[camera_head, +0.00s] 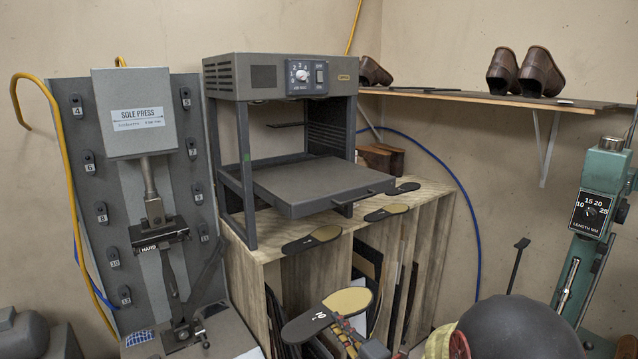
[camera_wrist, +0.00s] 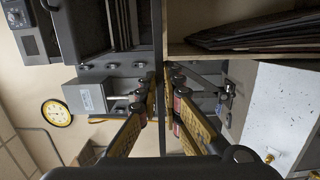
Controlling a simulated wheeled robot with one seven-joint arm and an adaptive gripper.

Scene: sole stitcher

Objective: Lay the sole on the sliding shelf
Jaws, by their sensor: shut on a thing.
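My gripper (camera_head: 338,322) is shut on a sole (camera_head: 348,301) at the bottom centre of the head view. The sole is black at one end, with a number on it, and tan at the other. It is held in front of the wooden cabinet, lower in the picture than the sliding shelf. The sliding shelf (camera_head: 322,182) is a flat dark grey plate, drawn forward out of the grey machine (camera_head: 232,78), and its top is bare. In the wrist view my gripper's fingers (camera_wrist: 165,78) nearly meet; I cannot clearly tell the sole there.
Other soles lie along the wooden cabinet's top edge, one (camera_head: 313,239) near the machine's front post. The sole press (camera_head: 138,120) stands at left. A green machine (camera_head: 590,215) stands at right. A wall shelf (camera_head: 450,95) holds brown shoes (camera_head: 540,73). A dark round object (camera_head: 520,332) is at lower right.

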